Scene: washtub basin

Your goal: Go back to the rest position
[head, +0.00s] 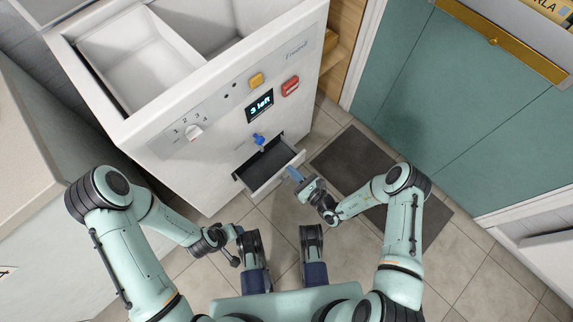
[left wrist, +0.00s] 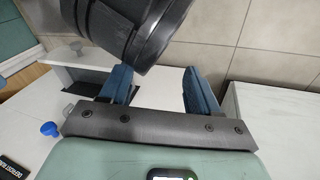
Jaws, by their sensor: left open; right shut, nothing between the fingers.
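My right gripper (head: 294,174) is shut and empty. Its blue fingertips are close to the front edge of the open drawer (head: 285,177) in the head view; I cannot tell if they touch it. My left gripper (left wrist: 159,82) is open, with two blue fingers spread apart and nothing held between them. In the head view the left gripper (head: 236,246) hangs low, in front of the white washtub machine (head: 180,175), its fingers hard to make out.
The machine has a blue knob (head: 258,139), a display (head: 260,106), a yellow button (head: 256,79), a red button (head: 290,86) and a white dial (head: 194,133). A dark mat (head: 352,163) lies on the tiled floor. A beige-topped counter (head: 25,150) stands left.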

